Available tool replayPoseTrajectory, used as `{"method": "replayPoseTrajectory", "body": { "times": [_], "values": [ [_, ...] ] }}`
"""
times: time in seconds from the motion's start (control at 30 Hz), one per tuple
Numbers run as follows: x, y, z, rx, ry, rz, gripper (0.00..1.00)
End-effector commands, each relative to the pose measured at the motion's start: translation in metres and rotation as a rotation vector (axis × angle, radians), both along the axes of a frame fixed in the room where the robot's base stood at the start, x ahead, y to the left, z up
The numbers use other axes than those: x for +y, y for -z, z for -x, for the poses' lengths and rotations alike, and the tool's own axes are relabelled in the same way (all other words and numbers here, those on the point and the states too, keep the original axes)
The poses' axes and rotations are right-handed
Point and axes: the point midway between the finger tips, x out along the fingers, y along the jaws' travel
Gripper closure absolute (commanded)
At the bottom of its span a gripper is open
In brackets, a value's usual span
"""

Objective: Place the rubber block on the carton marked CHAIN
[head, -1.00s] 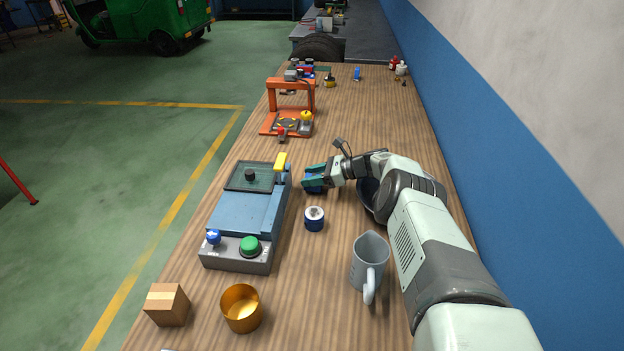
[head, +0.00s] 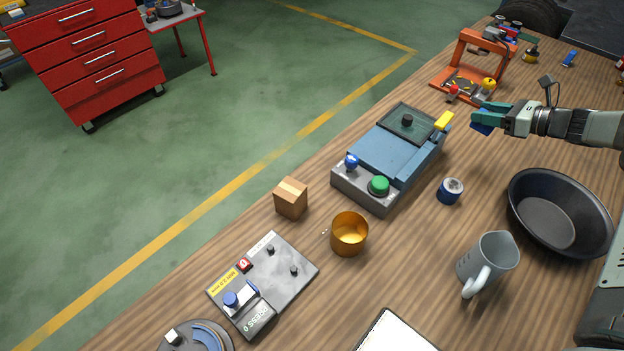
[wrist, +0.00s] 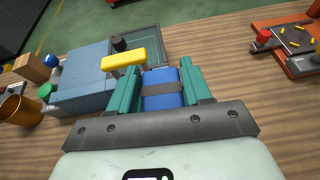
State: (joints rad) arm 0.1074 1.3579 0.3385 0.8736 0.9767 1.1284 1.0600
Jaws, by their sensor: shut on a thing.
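My gripper (head: 482,116) is shut on a blue block (wrist: 161,90) with a dark band around it, probably the rubber block. The teal fingers close on its two sides in the wrist view. In the head view the block (head: 483,127) is partly hidden by the fingers, close to the right of the yellow handle of the blue-grey machine; I cannot tell whether it touches the table. A small brown carton (head: 291,198) with a paler tape strip stands at the table's left edge. It also shows in the wrist view (wrist: 35,67). No CHAIN lettering is readable on it.
The blue-grey machine (head: 390,156) lies between my gripper and the carton. An orange-framed press (head: 478,62) stands beyond.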

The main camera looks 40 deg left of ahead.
Motion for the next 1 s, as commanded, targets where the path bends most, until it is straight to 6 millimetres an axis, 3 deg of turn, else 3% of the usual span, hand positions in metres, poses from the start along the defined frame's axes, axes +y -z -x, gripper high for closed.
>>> {"method": "replayPoseTrajectory", "body": {
  "times": [0.03,0.13,0.4,0.77,0.87,1.0],
  "values": [
    [0.0,-0.019,-0.001,-0.005,0.0,-0.001,0.85],
    [0.0,-0.047,0.0,-0.005,0.0,0.0,0.85],
    [0.0,-0.104,0.0,-0.002,0.0,-0.001,0.85],
    [0.073,-0.101,0.051,0.008,-0.131,-0.012,0.85],
    [0.102,-0.1,0.078,0.01,-0.189,-0.016,0.85],
    [0.149,-0.1,0.13,0.013,-0.296,-0.019,0.85]
  ]
}}
